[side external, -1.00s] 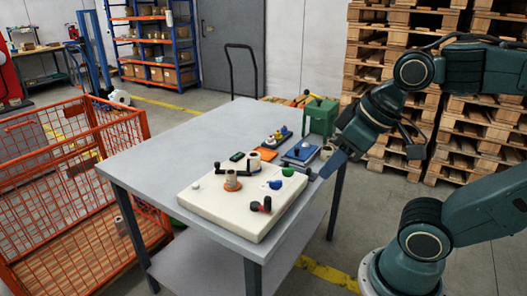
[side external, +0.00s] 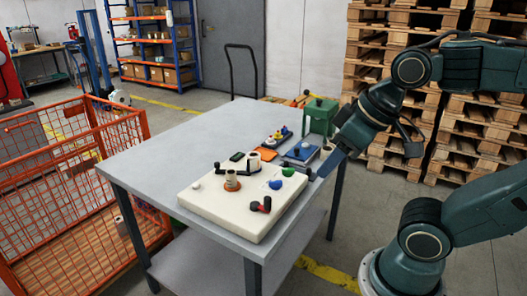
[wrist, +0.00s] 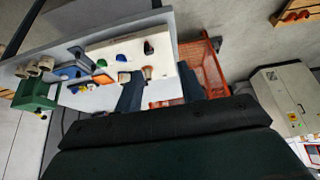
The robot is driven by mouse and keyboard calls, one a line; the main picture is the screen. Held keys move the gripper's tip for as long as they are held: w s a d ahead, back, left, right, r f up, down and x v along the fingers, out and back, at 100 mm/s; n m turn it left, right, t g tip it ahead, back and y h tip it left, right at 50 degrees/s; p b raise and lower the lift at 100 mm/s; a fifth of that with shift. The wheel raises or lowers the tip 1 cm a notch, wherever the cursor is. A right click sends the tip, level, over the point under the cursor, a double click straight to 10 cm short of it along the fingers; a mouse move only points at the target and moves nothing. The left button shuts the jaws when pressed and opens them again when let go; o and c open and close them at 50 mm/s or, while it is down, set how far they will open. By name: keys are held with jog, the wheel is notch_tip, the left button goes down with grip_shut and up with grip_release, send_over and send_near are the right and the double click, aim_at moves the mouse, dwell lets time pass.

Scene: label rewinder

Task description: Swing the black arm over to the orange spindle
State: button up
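The orange spindle (side external: 232,185) stands on the cream board (side external: 215,207) with a pale roll on it. In the wrist view the orange spindle (wrist: 148,73) is beyond my fingertips. The black arm (side external: 218,168) is a thin dark bar behind the spindle, near a second pale roll (side external: 254,160); whether it touches the spindle is unclear. My gripper (side external: 323,170) is at the board's right side, away from both. In the wrist view my gripper (wrist: 160,90) has its two fingers apart, with nothing visibly held between them.
The board carries a red-and-black handle (side external: 261,205), a green knob (side external: 288,171), a blue knob (side external: 275,184) and a white knob (side external: 195,186). A green box (side external: 320,115) and blue tray (side external: 300,153) stand behind. The table's left part (side external: 150,160) is clear.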

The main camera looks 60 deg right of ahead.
jog(key=w+d+r+m, duration=0.1)
jog(key=w+d+r, duration=0.15)
jog(key=w, duration=0.65)
jog(key=m+g+h, duration=0.1)
jog(key=m, duration=0.2)
send_over(217, 163)
jog(key=s+a, duration=0.2)
jog(key=s, duration=0.4)
notch_tip(217, 163, down, 10)
jog(key=shift+w+d, duration=0.1)
jog(key=shift+w, duration=0.15)
jog(key=x, duration=1.3)
jog(key=shift+s+d+f, duration=0.1)
jog(key=shift+d+f, duration=0.2)
jog(key=shift+f, duration=0.05)
grip_shut()
